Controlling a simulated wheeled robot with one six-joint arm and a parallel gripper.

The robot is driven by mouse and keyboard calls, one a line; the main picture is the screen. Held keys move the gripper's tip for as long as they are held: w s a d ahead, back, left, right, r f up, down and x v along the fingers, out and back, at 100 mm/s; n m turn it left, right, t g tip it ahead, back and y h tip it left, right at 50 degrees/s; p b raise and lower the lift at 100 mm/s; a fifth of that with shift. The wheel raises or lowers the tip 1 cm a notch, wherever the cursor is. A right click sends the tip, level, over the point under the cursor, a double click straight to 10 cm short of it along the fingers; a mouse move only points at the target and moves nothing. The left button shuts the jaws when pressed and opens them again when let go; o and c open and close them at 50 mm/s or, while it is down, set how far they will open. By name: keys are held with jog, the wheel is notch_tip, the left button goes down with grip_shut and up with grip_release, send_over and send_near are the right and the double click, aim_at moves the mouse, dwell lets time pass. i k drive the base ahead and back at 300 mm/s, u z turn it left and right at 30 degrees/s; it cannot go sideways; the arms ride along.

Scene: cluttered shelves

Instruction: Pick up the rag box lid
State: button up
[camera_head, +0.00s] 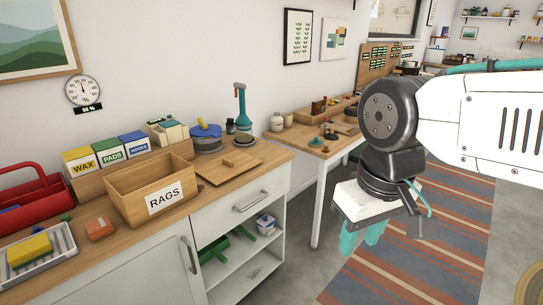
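The rag box lid (215,172) is a flat square wooden board with a small wooden block handle (234,158) on top. It lies on the cabinet top, just right of the open wooden box labelled RAGS (123,194). My gripper (362,238) hangs in front of the cabinet, to the right of the lid and apart from it, over the floor. Its two teal fingers point down with a gap between them, and nothing shows in the gap.
Behind the lid stand a blue-lidded pot (206,137) and a dark round base with a teal upright tool (241,108). WAX, PADS and HOOKS boxes (108,151) stand behind the rag box. A red tool carrier (40,205) is at left. Striped rug (400,270) covers floor at right.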

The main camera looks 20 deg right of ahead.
aim_at(218, 171)
jog(key=z, duration=0.25)
jog(key=i, duration=1.3)
jog(key=u, duration=0.5)
